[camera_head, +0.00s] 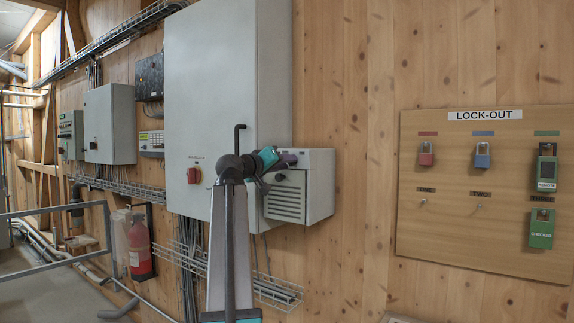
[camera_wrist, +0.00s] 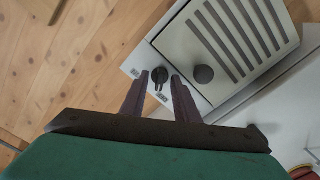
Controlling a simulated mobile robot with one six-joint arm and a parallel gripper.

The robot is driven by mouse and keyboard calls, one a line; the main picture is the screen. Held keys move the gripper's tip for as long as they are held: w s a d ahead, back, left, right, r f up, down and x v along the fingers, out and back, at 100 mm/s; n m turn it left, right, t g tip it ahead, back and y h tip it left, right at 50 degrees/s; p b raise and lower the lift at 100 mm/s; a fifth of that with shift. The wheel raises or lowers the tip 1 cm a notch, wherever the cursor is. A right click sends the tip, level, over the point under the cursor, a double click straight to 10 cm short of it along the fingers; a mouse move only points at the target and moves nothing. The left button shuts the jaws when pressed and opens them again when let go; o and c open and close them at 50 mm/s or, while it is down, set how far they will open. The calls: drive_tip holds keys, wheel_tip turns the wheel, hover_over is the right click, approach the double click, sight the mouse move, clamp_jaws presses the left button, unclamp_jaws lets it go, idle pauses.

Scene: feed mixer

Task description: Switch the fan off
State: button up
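A white fan box with a slotted grille (camera_head: 318,184) is mounted on the wall at the right side of the large grey cabinet. The wrist view shows its face (camera_wrist: 183,45) tilted, with a small dark switch knob (camera_wrist: 160,76) near its corner and a larger round dark knob (camera_wrist: 204,74) to the right. My gripper (camera_wrist: 160,80) is open, with one fingertip on each side of the small knob and slim gaps showing.
The large grey cabinet (camera_head: 225,100) with a red rotary switch (camera_head: 194,175) stands left of the box. A lock-out board (camera_head: 440,220) with padlocks hangs at right. A wire cable tray (camera_head: 278,291) runs below. A fire extinguisher (camera_head: 139,245) and metal railing (camera_head: 60,212) are at left.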

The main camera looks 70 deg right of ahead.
drive_tip(key=b+v, duration=0.2)
drive_tip(key=v, duration=1.1)
